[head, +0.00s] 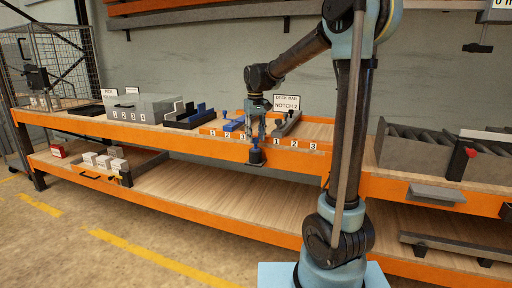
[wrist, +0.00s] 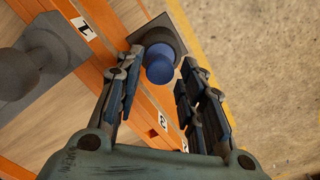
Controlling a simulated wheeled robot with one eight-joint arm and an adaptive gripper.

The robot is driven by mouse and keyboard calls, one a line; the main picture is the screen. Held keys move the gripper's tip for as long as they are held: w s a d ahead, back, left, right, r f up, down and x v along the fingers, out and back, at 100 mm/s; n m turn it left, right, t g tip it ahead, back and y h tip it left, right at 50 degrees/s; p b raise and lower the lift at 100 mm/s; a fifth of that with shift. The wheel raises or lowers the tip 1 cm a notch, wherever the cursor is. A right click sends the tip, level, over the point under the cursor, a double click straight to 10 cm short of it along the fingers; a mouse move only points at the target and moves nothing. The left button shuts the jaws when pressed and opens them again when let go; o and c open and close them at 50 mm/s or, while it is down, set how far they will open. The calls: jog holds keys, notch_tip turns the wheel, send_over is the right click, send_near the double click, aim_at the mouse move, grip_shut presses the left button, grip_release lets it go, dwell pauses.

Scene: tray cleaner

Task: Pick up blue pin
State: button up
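The blue pin (wrist: 160,64) stands on a dark square base (wrist: 143,34) at the orange table edge in the wrist view. In the head view the blue pin (head: 256,144) shows below my gripper, in front of the orange edge. What holds up its base is unclear. My gripper (wrist: 163,58) is open, with one finger left of the pin and the others right of it. Gaps show between the pin and the fingers. My gripper (head: 256,133) points down in the head view. How deep the pin sits between the fingertips is hard to tell.
A grey bar with a knob (wrist: 28,62) lies left of the pin in the wrist view. Blue blocks (head: 233,124), a notch sign (head: 287,103) and a grey box (head: 140,106) stand on the bench. Grey racks (head: 425,145) are at right. The lower shelf's middle (head: 215,195) is clear.

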aim_at(256, 149)
jog(key=shift+f, duration=1.35)
grip_shut()
jog(key=shift+r, duration=0.15)
